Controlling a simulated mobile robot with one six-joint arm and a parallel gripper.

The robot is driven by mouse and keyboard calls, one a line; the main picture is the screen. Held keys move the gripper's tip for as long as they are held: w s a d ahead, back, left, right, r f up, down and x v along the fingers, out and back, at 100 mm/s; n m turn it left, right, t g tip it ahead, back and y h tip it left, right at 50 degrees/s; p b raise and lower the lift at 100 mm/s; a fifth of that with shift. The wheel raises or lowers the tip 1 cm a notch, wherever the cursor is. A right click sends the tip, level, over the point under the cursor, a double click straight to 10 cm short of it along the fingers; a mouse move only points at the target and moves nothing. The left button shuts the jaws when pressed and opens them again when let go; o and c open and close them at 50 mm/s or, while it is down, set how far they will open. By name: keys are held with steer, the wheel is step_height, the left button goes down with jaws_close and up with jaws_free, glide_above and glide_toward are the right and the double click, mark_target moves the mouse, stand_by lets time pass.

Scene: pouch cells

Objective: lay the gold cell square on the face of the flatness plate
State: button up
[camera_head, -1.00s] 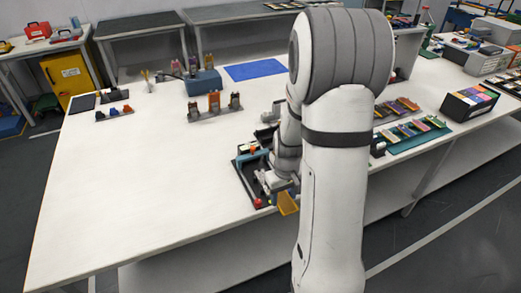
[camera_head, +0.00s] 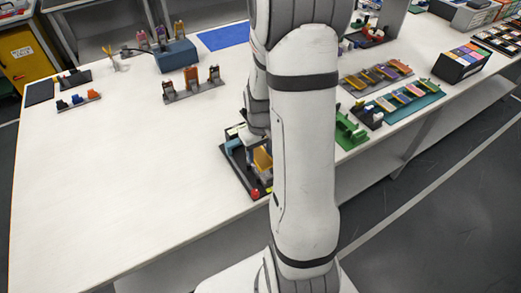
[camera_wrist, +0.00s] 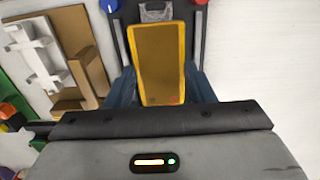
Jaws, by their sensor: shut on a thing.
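The gold cell (camera_wrist: 160,62) is a flat yellow-framed pouch with a brownish face, straight ahead in the wrist view. My gripper (camera_wrist: 160,88) is shut on its near part, with a blue-grey finger on each side. In the head view the cell (camera_head: 263,158) shows beside my arm, over a dark fixture (camera_head: 238,178) with a red knob. I take this fixture for the flatness plate; its dark surface also shows beyond the cell in the wrist view (camera_wrist: 188,14). The cell covers much of it. I cannot tell whether they touch.
A red knob (camera_wrist: 200,2) and a blue knob (camera_wrist: 109,5) flank the cell's far end. A brown and white holder (camera_wrist: 75,50) stands to the left.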

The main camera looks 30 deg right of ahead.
mark_target(260, 157)
steer(key=shift+f+b, duration=2)
steer(key=shift+f, duration=0.4)
steer(key=o, duration=1)
steer(key=shift+s, duration=0.1)
steer(key=shift+r, duration=0.1)
steer(key=shift+r+p, duration=2.5)
steer(key=shift+r, duration=0.95)
